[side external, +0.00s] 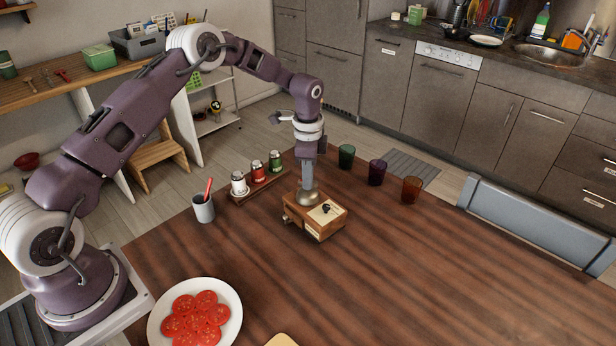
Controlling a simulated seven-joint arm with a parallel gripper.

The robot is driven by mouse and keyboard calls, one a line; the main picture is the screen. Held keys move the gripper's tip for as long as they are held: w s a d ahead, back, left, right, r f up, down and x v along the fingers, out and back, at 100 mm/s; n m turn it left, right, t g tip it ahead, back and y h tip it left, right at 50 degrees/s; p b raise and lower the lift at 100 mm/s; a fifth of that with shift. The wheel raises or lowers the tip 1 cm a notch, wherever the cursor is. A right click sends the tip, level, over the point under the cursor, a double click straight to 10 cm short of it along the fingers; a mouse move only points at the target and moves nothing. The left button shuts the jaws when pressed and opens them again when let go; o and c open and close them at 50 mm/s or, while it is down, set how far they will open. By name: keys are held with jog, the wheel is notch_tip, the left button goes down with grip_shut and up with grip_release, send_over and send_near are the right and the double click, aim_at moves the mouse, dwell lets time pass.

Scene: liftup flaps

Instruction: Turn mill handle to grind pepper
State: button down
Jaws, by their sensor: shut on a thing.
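The pepper mill (329,222) is a small wooden box with a metal dome (307,197) on top and a small drawer knob low on its left side. It stands on the brown table. A pale top face with a small dark part shows on its right half. My gripper (308,180) points straight down over the dome and is shut on the mill handle, which is mostly hidden by the fingers. The crank's shape and direction cannot be made out.
A rack with several shakers (258,174) stands just left of the mill, with a grey cup (203,208) beyond it. Green (346,157), purple (377,172) and amber (411,189) glasses stand at the back right. A plate of tomato slices (230,303) is in front. The right table area is clear.

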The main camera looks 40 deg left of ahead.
jog(key=m, duration=0.4)
jog(key=shift+r, duration=0.1)
jog(key=shift+m, duration=1.8)
jog(key=shift+m, duration=0.3)
jog(key=c, duration=1.5)
grip_release()
notch_tip(320, 180, up, 6)
jog(key=shift+r, duration=0.5)
